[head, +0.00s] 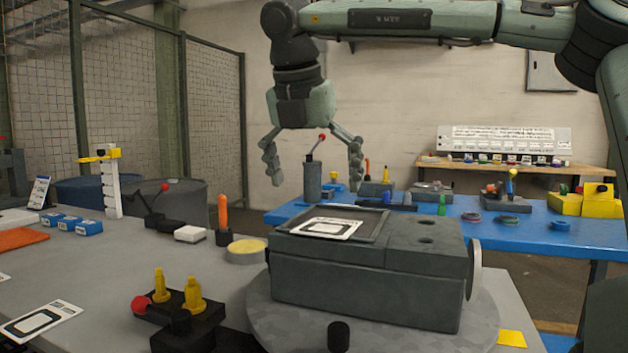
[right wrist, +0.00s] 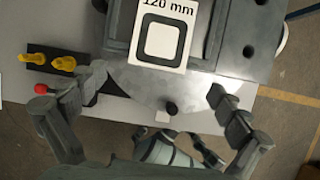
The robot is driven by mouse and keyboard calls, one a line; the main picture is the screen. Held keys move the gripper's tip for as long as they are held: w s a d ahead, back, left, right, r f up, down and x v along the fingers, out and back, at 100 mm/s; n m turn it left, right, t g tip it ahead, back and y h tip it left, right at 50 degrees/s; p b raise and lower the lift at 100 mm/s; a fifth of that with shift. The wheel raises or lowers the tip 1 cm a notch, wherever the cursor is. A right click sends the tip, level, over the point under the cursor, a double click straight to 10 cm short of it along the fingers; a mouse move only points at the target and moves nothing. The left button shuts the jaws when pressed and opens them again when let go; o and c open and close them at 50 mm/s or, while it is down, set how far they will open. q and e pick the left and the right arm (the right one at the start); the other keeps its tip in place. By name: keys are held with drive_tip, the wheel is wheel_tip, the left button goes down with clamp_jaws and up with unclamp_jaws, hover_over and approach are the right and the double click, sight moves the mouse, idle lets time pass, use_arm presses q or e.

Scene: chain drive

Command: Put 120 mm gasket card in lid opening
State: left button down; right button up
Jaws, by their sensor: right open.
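The white 120 mm gasket card (head: 325,228) has a black square outline and lies flat on the dark recessed lid opening (head: 368,218) of a grey-green housing (head: 365,290). It looks slightly turned and close to the opening's front rim. I cannot tell whether it sits fully inside. In the right wrist view the card (right wrist: 163,35) shows its "120 mm" print, cut off by the top edge. My right gripper (head: 315,182) is open and empty, above and apart from the card. Its spread fingers also show in the right wrist view (right wrist: 157,84).
The housing stands on a round grey plate (head: 262,315) on the grey bench. A black fixture with yellow pegs and a red knob (head: 180,315) stands at front left. Another card (head: 42,322) lies at lower left. A blue table (head: 480,238) with parts stands behind.

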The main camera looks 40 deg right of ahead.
sight(323, 231)
drive_tip(key=shift+f, duration=0.1)
drive_tip(key=shift+p+x, duration=0.3)
drive_tip(key=shift+x, duration=3.6)
drive_tip(key=shift+w, duration=0.1)
drive_tip(key=shift+c, duration=0.5)
drive_tip(key=c, duration=1.6)
clamp_jaws()
